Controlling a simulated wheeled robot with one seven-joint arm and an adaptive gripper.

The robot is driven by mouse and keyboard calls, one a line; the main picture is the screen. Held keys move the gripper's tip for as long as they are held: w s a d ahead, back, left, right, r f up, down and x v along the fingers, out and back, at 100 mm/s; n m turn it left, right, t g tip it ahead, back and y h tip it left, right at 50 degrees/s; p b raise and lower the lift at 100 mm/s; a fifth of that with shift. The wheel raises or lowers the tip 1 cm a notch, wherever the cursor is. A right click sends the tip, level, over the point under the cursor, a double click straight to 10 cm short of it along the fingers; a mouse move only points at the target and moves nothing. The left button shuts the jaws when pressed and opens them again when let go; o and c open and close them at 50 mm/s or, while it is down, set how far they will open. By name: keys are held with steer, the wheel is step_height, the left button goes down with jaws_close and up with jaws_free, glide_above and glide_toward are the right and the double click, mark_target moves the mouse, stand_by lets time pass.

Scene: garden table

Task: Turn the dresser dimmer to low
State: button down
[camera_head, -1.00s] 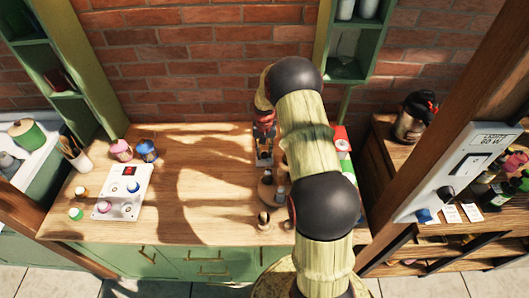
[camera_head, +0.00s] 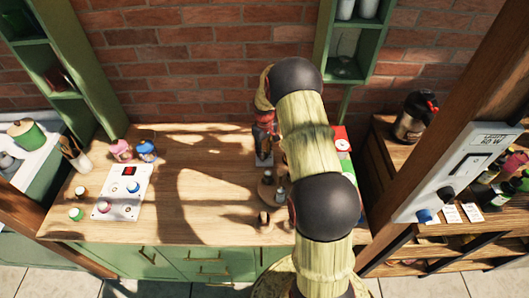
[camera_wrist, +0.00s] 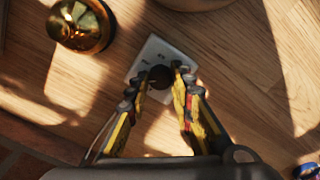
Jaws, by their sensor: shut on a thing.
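The dresser dimmer is a small white plate (camera_wrist: 150,60) with a round dark knob (camera_wrist: 160,76), lying on the wooden dresser top. In the head view the plate (camera_head: 264,160) shows just below my gripper (camera_head: 263,138), near the back of the top. In the wrist view my gripper (camera_wrist: 168,80) has its yellow-and-black fingers on either side of the knob, shut on it. The marks on the plate are too small to read, and the knob's pointer cannot be made out.
A brass dome (camera_wrist: 80,22) stands close beside the plate. A round wooden tray (camera_head: 268,203) with small bottles is in front. A white panel with knobs (camera_head: 122,192) and several jars, including a blue one (camera_head: 147,150), are at left. The dresser's middle is clear.

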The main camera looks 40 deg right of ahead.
steer(key=shift+r, duration=0.1)
stand_by(0.3)
steer(key=c, duration=1.5)
jaws_free()
steer(key=shift+c, duration=0.2)
step_height(320, 180, up, 12)
